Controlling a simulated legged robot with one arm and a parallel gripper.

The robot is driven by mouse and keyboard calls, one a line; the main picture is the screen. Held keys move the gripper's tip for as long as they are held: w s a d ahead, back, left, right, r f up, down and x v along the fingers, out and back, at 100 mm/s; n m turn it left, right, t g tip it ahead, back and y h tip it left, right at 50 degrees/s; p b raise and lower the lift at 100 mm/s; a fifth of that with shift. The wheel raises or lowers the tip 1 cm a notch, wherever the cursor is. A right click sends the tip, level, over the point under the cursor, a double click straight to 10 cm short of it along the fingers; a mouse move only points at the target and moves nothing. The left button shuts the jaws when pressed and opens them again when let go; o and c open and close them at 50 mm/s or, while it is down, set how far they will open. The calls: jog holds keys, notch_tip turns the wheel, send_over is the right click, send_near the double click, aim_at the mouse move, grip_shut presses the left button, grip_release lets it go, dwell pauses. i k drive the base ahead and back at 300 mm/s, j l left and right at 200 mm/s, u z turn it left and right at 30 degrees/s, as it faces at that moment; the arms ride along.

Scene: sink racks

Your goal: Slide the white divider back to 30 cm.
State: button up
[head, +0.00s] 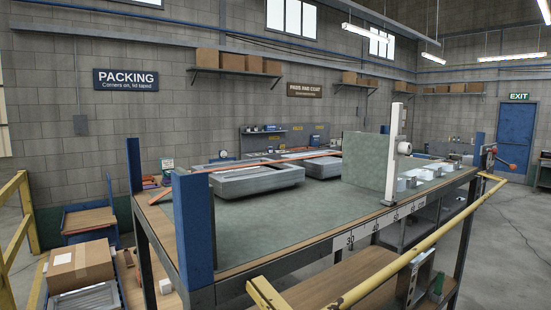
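The white divider (393,150) stands upright at the front edge of the green-topped bench (290,214), with a round knob on its right side. A grey-green panel (366,160) stands directly behind and left of it; I cannot tell whether they are joined. A white scale strip (376,228) runs along the bench's front edge, with 30 and larger numbers rising to the right. The divider's foot is near the 50 mark, right of the 30 mark (350,239). My gripper is not in view.
A yellow rail (400,262) crosses in front of the bench. Blue posts (193,228) stand at its left end. Grey sink-like units (256,179) lie at the back. Several small whitish blocks (424,174) sit right of the divider. The bench top left of the divider is clear.

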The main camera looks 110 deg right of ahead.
aim_at(370, 161)
jog(key=k+j+z, duration=0.1)
jog(key=z, duration=0.3)
jog(key=k+j+z, duration=0.1)
jog(key=j+z, duration=0.2)
jog(key=z, duration=0.15)
